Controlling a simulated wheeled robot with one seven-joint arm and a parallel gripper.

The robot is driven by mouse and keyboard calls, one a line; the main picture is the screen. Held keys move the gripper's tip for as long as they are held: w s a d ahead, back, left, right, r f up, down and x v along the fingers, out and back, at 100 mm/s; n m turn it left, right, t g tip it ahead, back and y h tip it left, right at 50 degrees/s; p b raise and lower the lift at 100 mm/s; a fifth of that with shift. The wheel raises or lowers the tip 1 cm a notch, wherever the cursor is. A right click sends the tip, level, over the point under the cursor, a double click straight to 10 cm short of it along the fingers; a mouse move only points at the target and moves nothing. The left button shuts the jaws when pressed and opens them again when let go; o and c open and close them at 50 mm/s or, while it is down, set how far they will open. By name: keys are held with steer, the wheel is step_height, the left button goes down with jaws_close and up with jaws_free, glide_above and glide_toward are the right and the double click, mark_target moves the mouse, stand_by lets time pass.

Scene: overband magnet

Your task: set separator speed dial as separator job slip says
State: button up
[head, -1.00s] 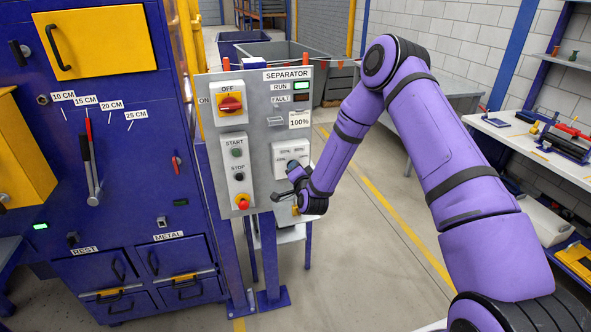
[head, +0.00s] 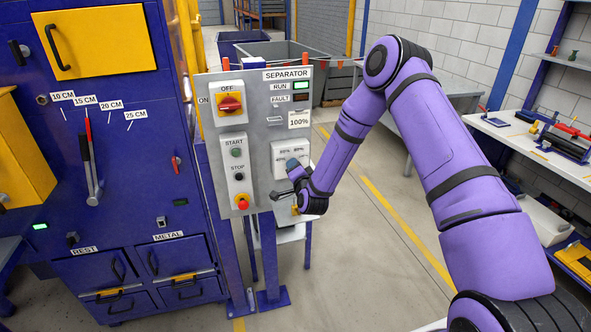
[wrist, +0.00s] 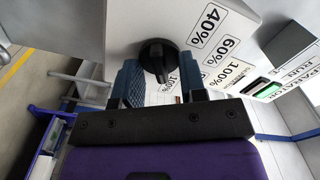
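The separator panel (head: 262,100) stands left of my arm. Its speed dial, a black knob (wrist: 158,58), shows in the wrist view on a pale plate, beside labels 40% (wrist: 209,26) and 60% (wrist: 221,50). A 100% label shows beyond them. My gripper (head: 293,164) is at the dial plate (head: 284,149) and hides the knob in the head view. In the wrist view its blue fingers (wrist: 160,76) stand apart on either side of the knob; firm contact cannot be told. A white slip reading 100% (head: 299,120) hangs above the dial plate.
Left of the dial are a red rotary switch (head: 230,103) at OFF, start and stop buttons (head: 237,165), and a red emergency knob (head: 242,202). The RUN lamp (head: 301,85) is green. A blue machine (head: 130,215) stands left; a workbench (head: 540,140) is at the right.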

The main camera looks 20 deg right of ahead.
steer(key=s, duration=1.1)
steer(key=shift+w, duration=0.1)
step_height(320, 180, up, 12)
steer(key=w+n+g+y, duration=0.1)
steer(key=n+g+y, duration=0.15)
steer(key=n, duration=0.25)
steer(key=s+d+r+n+g+h, duration=0.1)
steer(key=s+r+n+g, duration=0.1)
steer(key=s+r, duration=0.3)
steer(key=s+d+r+n+g, duration=0.1)
steer(key=s+r+n+g, duration=0.15)
steer(key=r, duration=0.45)
steer(key=s+d+r+g, duration=0.1)
steer(key=s+r+g, duration=0.1)
steer(key=s, duration=0.8)
steer(key=s+d+r+n+g+h, duration=0.1)
steer(key=s+r, duration=0.4)
steer(key=s, duration=0.6)
steer(key=s+d+r+n+g, duration=0.1)
steer(key=s+r, duration=0.3)
steer(key=s, duration=0.6)
steer(key=shift+s+d+r+g, duration=0.15)
steer(key=shift+s+d+g, duration=0.05)
steer(key=shift+d+g, duration=0.65)
